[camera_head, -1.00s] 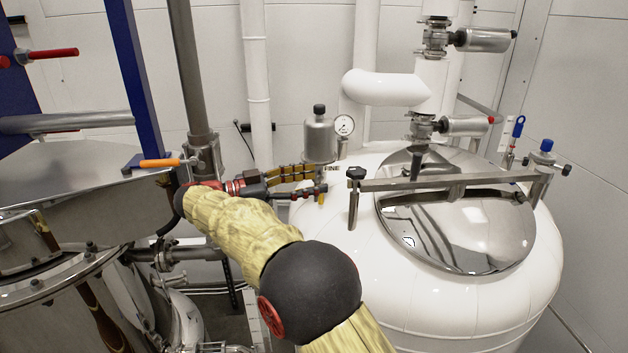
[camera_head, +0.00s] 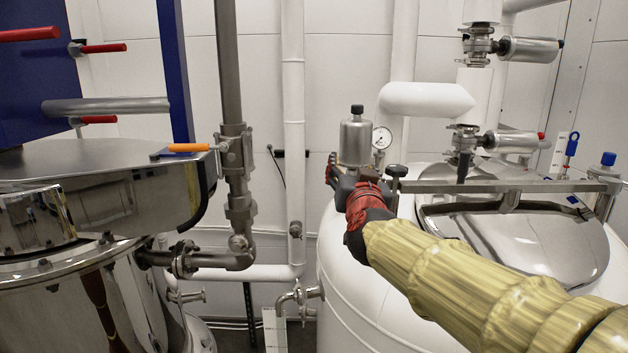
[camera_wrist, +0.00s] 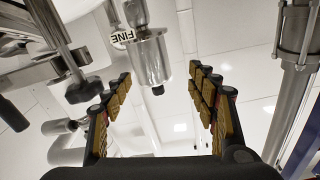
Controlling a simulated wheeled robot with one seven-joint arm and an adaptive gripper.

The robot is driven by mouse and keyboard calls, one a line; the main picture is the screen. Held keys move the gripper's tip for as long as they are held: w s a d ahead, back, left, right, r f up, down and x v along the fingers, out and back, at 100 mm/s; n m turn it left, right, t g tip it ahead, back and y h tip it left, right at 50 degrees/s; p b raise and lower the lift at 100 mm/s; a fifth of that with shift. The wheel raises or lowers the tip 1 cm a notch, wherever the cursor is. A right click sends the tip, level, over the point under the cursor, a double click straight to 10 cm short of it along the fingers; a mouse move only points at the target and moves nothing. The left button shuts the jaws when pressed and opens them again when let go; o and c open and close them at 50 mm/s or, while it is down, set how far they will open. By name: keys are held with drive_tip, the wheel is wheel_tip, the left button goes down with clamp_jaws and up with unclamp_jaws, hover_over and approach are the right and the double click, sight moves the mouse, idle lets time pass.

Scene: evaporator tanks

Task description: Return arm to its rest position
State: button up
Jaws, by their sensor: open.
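My arm reaches from the lower right of the head view toward the middle, over the left side of the white tank. My gripper (camera_head: 332,172) is at its far end, partly hidden behind my own wrist. In the wrist view my gripper (camera_wrist: 160,112) is open, with its two padded fingers spread wide and nothing between them.
The white tank (camera_head: 350,290) has a steel lid (camera_head: 520,240) and a clamp bar (camera_head: 500,186). At left are a steel tank (camera_head: 90,300) and an orange handle (camera_head: 188,148). Pipes (camera_head: 230,90) run between.

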drive_tip(key=s+d+f+g+b, duration=0.3)
drive_tip(key=s+f+g+b, duration=0.1)
drive_tip(key=s+f, duration=0.9)
drive_tip(key=s+d+f+n+g+b, duration=0.1)
drive_tip(key=s+d+f+g+b, duration=0.2)
drive_tip(key=s+f, duration=1)
drive_tip(key=s+d+f+n+g+b, duration=0.1)
drive_tip(key=s+d+f+g+b, duration=0.3)
drive_tip(key=s+f, duration=0.9)
wheel_tip(320, 180, down, 5)
drive_tip(key=shift+d+g+b, duration=0.2)
drive_tip(key=shift+g+b, duration=0.15)
drive_tip(key=shift+g, duration=0.55)
drive_tip(key=shift+c, duration=0.7)
